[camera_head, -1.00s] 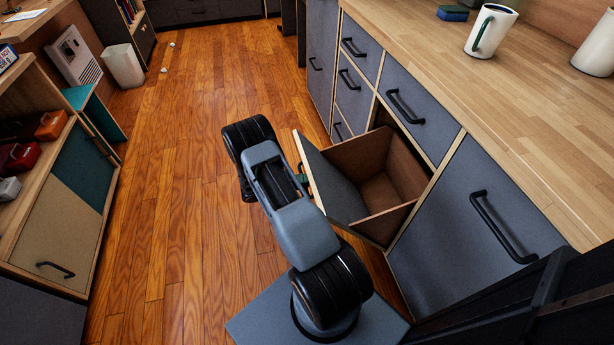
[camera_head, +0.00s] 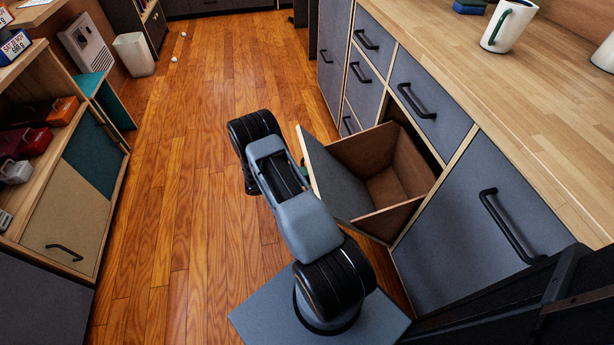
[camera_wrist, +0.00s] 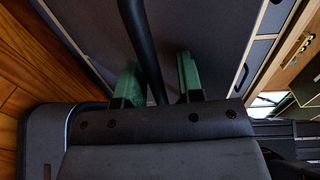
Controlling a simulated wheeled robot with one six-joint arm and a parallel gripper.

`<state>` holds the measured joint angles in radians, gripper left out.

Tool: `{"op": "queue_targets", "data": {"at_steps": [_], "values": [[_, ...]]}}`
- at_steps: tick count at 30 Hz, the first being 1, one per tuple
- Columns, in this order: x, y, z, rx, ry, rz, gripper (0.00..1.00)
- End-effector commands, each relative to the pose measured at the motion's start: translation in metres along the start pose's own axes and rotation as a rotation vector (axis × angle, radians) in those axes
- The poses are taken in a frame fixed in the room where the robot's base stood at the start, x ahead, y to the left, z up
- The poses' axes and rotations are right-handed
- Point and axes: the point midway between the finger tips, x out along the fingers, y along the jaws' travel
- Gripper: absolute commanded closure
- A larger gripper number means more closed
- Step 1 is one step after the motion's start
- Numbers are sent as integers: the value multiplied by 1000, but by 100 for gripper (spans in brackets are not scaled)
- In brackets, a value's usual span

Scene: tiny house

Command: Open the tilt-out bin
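The tilt-out bin (camera_head: 338,182) stands tilted well out from the grey cabinet, and its brown inside is empty where I can see it. In the head view my gripper (camera_head: 304,165) is mostly hidden at the outer side of the bin's front; only a bit of green shows. In the wrist view my gripper (camera_wrist: 158,82) has its two green fingers apart, one on each side of the bin's dark bar handle (camera_wrist: 143,50). The handle lies nearer the left finger, with a gap to the right one. I cannot tell whether the left finger touches it.
A closed grey front with a black handle (camera_head: 510,226) is right of the bin; drawers (camera_head: 428,100) are above and beyond it. The wooden counter (camera_head: 480,75) carries a mug (camera_head: 508,25). A low shelf unit (camera_head: 60,215) is at left. Wood floor (camera_head: 200,190) between is clear.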

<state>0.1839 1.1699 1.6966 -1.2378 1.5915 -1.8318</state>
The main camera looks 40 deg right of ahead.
Motion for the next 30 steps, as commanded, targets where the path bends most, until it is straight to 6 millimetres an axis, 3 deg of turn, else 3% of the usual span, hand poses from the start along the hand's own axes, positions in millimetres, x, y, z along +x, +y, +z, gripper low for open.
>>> {"op": "queue_targets", "data": {"at_steps": [10, 14, 30], "values": [[-1, -2, 0, 2, 0, -2, 62], [-11, -2, 1, 2, -3, -3, 62], [-112, -1, 0, 1, -3, -1, 62]]}}
